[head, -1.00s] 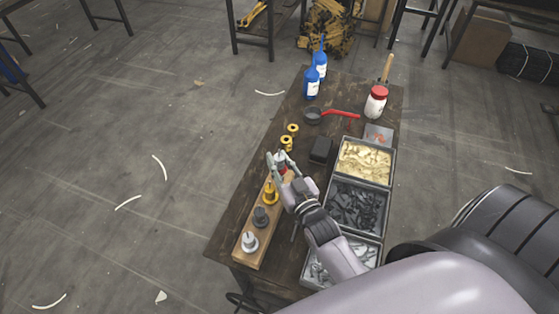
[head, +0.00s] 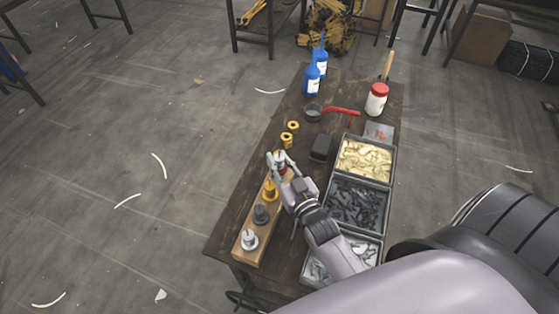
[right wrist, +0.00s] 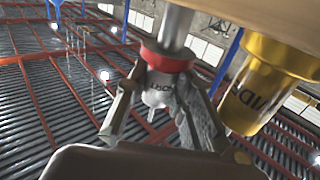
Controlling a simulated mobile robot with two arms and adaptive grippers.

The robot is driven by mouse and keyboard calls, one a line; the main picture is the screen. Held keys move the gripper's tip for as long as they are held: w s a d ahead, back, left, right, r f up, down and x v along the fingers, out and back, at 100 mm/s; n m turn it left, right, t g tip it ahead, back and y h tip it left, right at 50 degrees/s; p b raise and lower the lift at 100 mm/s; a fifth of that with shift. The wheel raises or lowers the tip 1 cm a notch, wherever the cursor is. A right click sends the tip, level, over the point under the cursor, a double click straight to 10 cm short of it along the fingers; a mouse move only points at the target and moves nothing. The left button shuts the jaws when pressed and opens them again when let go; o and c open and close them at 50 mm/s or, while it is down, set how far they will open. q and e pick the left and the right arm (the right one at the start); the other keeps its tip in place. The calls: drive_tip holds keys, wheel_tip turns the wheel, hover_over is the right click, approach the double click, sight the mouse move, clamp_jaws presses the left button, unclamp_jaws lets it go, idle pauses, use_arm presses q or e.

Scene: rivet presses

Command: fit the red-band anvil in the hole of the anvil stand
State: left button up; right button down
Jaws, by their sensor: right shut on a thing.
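The red-band anvil, a silver piece with a red collar, shows in the right wrist view (right wrist: 168,62) and small in the head view (head: 282,170). My right gripper (head: 278,160) is shut on it, with its fingers (right wrist: 160,105) on either side of the body below the collar in the wrist picture. The wooden anvil stand (head: 246,257) lies lengthwise on the table. The anvil is at the stand's far end, and its shank points to the wood. The hole is hidden, so I cannot tell whether the shank is in it. My left gripper is not in view.
On the stand, a yellow anvil (head: 270,191) is nearest the gripper, then a dark one (head: 261,215) and a silver one (head: 249,239). A black block (head: 321,147) and grey parts bins (head: 357,206) are to the right.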

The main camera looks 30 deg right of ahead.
drive_tip(key=shift+f+b, duration=0.6)
drive_tip(key=shift+f, duration=0.25)
drive_tip(key=c, duration=1.3)
unclamp_jaws()
wheel_tip(320, 180, up, 10)
drive_tip(key=shift+r, duration=0.1)
